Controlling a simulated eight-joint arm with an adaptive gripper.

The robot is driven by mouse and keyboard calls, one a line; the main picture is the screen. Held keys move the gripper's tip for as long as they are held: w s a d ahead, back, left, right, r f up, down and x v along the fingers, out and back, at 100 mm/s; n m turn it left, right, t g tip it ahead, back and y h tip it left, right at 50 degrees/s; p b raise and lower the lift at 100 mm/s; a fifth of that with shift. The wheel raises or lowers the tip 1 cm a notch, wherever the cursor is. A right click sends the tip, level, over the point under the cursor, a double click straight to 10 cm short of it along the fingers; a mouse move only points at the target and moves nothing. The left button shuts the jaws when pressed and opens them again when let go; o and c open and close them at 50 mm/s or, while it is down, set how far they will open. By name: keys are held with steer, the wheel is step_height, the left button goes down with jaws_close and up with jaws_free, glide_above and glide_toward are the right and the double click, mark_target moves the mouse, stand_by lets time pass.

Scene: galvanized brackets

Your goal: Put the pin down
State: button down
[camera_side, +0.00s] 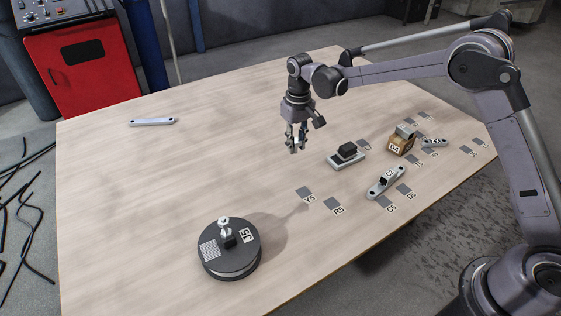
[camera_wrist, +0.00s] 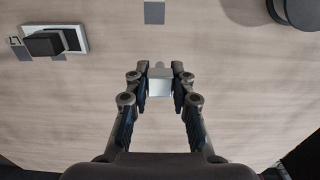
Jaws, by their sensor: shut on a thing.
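The pin (camera_wrist: 160,86) is a small light-grey metal piece with a block-like near part and a narrower far end. My gripper (camera_wrist: 160,84) is shut on it, with a fingertip on each side. In the side view my gripper (camera_side: 297,147) hangs over the middle of the wooden table, pointing down, and appears to be above the surface. The pin shows there only as a small pale bit between the fingers, and much of it is hidden.
A round black base (camera_side: 229,262) with a silver fitting stands front left. Right of my gripper are a plate with a black block (camera_side: 347,151), a brown block (camera_side: 401,142) and a grey bracket (camera_side: 386,182). A metal bar (camera_side: 152,122) lies back left. Labelled grey squares (camera_side: 304,193) dot the table. The left-centre is clear.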

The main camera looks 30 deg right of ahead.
step_height(320, 180, down, 3)
steer(key=shift+a, duration=0.15)
steer(key=w+a+f, duration=0.1)
steer(key=a+f, duration=0.1)
steer(key=a, duration=0.1)
steer(key=w+a+f, duration=0.1)
steer(key=a+f, duration=0.1)
steer(key=a, duration=0.2)
steer(key=a+f, duration=0.3)
steer(key=a, duration=0.1)
steer(key=shift+w, duration=0.4)
steer(key=shift+f, duration=2)
steer(key=shift+f, duration=0.1)
steer(key=c, duration=1.1)
jaws_free()
steer(key=shift+c, duration=0.2)
